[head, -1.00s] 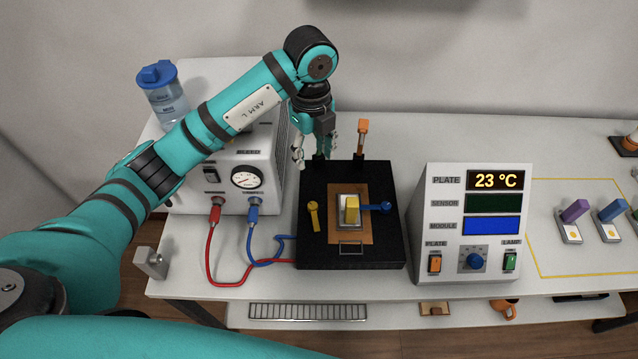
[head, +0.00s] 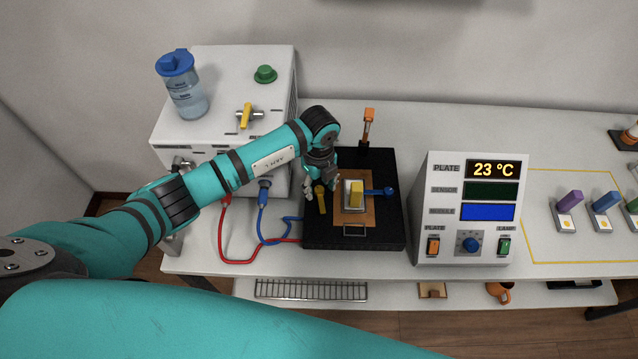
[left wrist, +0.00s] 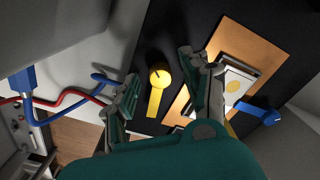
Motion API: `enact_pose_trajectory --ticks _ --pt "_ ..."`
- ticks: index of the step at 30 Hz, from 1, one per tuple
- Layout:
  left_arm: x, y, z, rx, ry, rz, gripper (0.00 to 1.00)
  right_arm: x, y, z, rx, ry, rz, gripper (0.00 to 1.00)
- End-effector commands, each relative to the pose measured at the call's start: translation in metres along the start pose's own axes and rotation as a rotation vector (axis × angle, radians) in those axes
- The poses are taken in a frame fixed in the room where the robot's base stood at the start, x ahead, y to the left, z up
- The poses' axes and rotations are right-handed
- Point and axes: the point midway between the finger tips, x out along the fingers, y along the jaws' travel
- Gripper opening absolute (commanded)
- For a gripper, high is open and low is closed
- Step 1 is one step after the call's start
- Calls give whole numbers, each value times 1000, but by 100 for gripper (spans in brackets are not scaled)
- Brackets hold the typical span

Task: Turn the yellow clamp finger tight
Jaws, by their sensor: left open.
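The yellow clamp (head: 321,201) is a small lever with a round head, on the black base plate (head: 378,235) left of the copper-coloured plate (head: 366,216). My left gripper (head: 321,184) is open, above the clamp's head and pointing down. In the left wrist view, the yellow clamp (left wrist: 156,95) shows between the two spread fingers of my left gripper (left wrist: 163,88), with its handle toward the bottom of the picture. I see no finger clearly touching it. My right gripper is not in view.
An orange-topped post (head: 368,125) rises behind. The white box (head: 225,62) is left, with red (head: 221,235) and blue (head: 260,228) cables. The display console (head: 462,237) stands right.

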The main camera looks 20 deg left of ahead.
Motion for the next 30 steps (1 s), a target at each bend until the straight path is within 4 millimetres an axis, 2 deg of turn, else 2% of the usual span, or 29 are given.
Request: enact_pose_trajectory --ticks 10,21,30 --pt "4 0 0 1 0 -1 48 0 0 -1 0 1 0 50" --pt "4 0 0 0 0 -1 0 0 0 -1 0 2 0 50" --pt "4 0 0 23 -2 -1 0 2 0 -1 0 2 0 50"
